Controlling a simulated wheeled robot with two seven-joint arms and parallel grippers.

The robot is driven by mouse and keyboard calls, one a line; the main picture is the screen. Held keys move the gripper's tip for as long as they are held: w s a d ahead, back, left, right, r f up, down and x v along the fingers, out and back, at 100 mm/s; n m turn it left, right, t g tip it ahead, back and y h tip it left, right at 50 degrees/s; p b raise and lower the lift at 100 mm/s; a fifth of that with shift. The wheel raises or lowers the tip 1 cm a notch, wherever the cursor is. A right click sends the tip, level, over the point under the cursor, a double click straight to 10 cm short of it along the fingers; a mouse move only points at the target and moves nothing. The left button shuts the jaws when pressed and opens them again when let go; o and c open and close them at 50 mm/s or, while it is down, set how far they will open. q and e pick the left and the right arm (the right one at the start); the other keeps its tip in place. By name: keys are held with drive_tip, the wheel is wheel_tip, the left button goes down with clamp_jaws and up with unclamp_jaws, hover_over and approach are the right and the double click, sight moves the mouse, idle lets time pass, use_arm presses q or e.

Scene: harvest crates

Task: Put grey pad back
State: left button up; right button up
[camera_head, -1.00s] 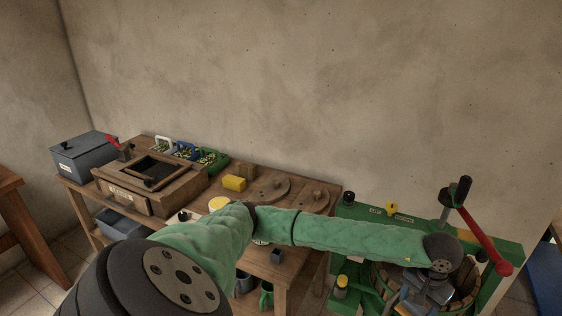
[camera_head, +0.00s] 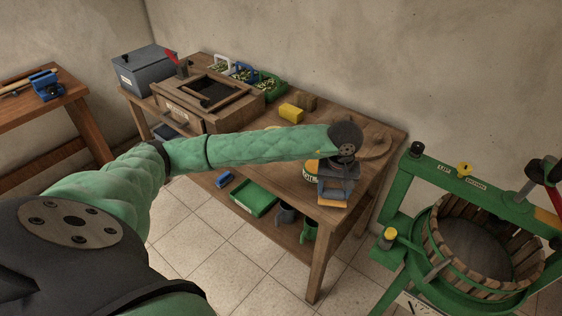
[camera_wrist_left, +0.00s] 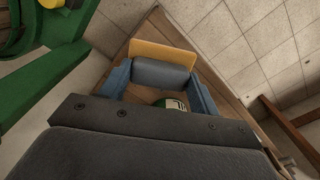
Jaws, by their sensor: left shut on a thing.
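In the left wrist view, the grey pad (camera_wrist_left: 160,75) is a rounded dark grey block between the two blue fingers of my left gripper (camera_wrist_left: 161,88). A flat orange-tan piece (camera_wrist_left: 165,54) shows along its far side; I cannot tell if it is part of the pad. In the head view, my left gripper (camera_head: 337,188) points down over the near right corner of the wooden table (camera_head: 290,185). It is shut on the pad, and the fingers mostly hide the pad there. I cannot tell whether the pad touches the table. My right gripper is not in view.
A labelled jar (camera_head: 310,172) stands close beside the gripper. A yellow block (camera_head: 291,113) and round wooden lids (camera_head: 373,143) lie farther back. The green press (camera_head: 410,175) with its slatted basket (camera_head: 436,236) stands at the right. A wooden box (camera_head: 200,108) is at the table's far left.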

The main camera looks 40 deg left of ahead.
use_arm(q)
drive_tip(key=shift+w+a+n, duration=0.3)
drive_tip(key=shift+n, duration=0.6)
drive_tip(key=n, duration=0.2)
drive_tip(key=w+n, duration=0.1)
drive_tip(key=shift+a+r, duration=0.25)
drive_tip(key=shift+a, duration=0.1)
drive_tip(key=n, duration=0.2)
drive_tip(key=w+n, duration=0.1)
drive_tip(key=shift+a+r+n+b, duration=0.15)
drive_tip(key=shift+a+n+b, duration=0.15)
drive_tip(key=shift+a+b, duration=0.1)
drive_tip(key=w+a+r+m+b, duration=0.1)
drive_tip(key=w+a+m, duration=0.3)
drive_tip(key=m, duration=1.2)
drive_tip(key=w+a+r+m+b, duration=0.2)
drive_tip(key=w+a+r+m, duration=0.2)
drive_tip(key=m, duration=1.1)
drive_tip(key=shift+w+a+m+b, duration=0.3)
drive_tip(key=shift+w+a+m, duration=0.1)
drive_tip(key=shift+a, duration=0.15)
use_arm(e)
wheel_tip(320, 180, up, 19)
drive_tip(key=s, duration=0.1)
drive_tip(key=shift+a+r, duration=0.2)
